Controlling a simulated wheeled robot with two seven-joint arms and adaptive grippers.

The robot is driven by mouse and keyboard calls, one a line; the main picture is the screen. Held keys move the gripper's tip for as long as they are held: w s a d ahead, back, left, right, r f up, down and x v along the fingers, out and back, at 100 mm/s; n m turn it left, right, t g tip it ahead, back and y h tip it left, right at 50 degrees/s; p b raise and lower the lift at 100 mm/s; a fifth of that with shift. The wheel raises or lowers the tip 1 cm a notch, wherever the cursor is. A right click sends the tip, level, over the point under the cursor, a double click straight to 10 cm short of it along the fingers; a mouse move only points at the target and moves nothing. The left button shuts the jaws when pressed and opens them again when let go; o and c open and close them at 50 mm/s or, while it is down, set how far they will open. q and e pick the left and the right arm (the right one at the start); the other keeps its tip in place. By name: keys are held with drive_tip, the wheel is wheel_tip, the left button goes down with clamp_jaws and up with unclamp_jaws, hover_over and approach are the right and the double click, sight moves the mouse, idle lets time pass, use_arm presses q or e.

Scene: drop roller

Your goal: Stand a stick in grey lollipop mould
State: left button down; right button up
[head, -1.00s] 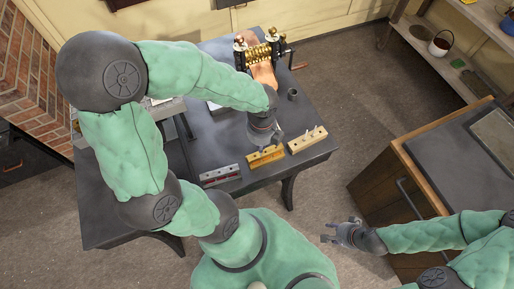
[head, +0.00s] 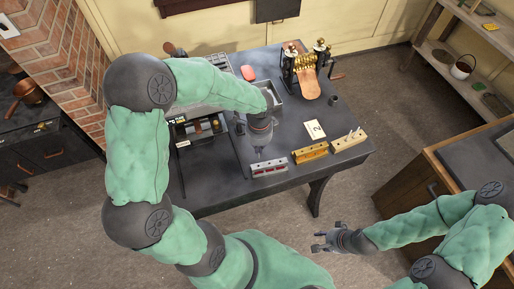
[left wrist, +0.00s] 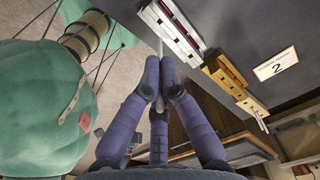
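The grey lollipop mould (head: 270,168), with dark red slots in its top, lies near the front edge of the dark table. It also shows in the left wrist view (left wrist: 188,42). My left gripper (head: 259,150) is just behind and above the mould's left part. In the left wrist view its fingers (left wrist: 161,68) are closed together on a thin pale stick (left wrist: 160,47), whose tip points past the fingertips beside the grey mould. Whether the tip touches the mould I cannot tell. My right gripper (head: 321,243) is open and empty, away from the table.
A yellow mould (head: 310,151) and a pale wooden block (head: 348,141) with upright sticks stand to the right of the grey mould. A card marked 2 (head: 315,129) lies behind them. A brass roller machine (head: 306,66) stands at the back, and a dark tray (head: 204,130) at left.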

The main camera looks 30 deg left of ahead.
use_arm(q)
drive_tip(key=shift+f+b, duration=1.75)
drive_tip(key=shift+f, duration=0.65)
idle(0.4)
drive_tip(key=shift+f+b, duration=2.25)
drive_tip(key=shift+f, duration=1.05)
drive_tip(key=c, duration=1.4)
unclamp_jaws()
drive_tip(key=shift+o, duration=0.4)
drive_tip(key=shift+o, duration=1.4)
drive_tip(key=shift+r, duration=0.15)
drive_tip(key=shift+r+p, duration=0.9)
drive_tip(key=shift+r, duration=0.05)
